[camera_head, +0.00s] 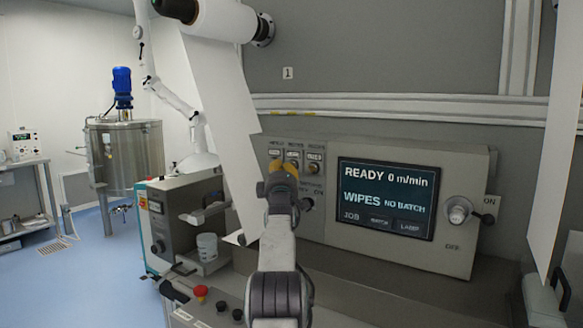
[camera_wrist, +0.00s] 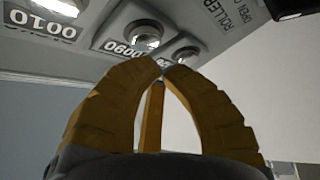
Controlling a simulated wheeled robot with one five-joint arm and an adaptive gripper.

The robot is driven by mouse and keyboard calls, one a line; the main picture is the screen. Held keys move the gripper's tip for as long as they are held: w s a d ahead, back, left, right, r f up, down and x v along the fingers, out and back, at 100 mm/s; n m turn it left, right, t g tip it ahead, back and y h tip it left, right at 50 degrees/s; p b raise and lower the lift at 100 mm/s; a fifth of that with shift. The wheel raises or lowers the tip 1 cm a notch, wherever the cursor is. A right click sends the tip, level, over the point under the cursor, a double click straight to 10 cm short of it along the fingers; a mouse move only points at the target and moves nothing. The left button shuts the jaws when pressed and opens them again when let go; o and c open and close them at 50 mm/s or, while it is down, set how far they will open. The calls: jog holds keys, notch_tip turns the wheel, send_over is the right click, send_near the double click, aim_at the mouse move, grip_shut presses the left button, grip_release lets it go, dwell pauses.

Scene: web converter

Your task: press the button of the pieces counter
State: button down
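The grey control panel (camera_head: 327,228) carries a row of three small counters at its upper left: a left one (camera_head: 275,153), a middle one (camera_head: 293,155) and a right one (camera_head: 314,157). Their name labels are too blurred to tell which is the pieces counter. My gripper (camera_head: 284,166), with yellow fingers, is just below the left and middle counters. In the wrist view its fingertips (camera_wrist: 166,69) come together with nothing between them. Round metal buttons show beyond them, a middle one (camera_wrist: 146,38) and a right one (camera_wrist: 186,55). Contact cannot be told.
A screen (camera_head: 387,199) reading READY 0 m/min and a rotary switch (camera_head: 459,211) are to the right on the panel. A white web (camera_head: 222,110) hangs left of the panel. A red button (camera_head: 201,291) is low at left. A steel tank (camera_head: 124,160) stands farther back.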

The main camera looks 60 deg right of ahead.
jog(key=shift+d+p, duration=1.05)
jog(key=shift+p, duration=0.35)
dwell(1.4)
jog(key=shift+a+f+b, duration=0.15)
jog(key=shift+a+b, duration=0.1)
jog(key=shift+b, duration=0.35)
jog(key=shift+a+b, duration=0.4)
jog(key=shift+b, duration=0.25)
jog(key=shift+a+b, duration=0.25)
jog(key=shift+b, duration=0.15)
jog(key=shift+a, duration=0.15)
dwell(0.3)
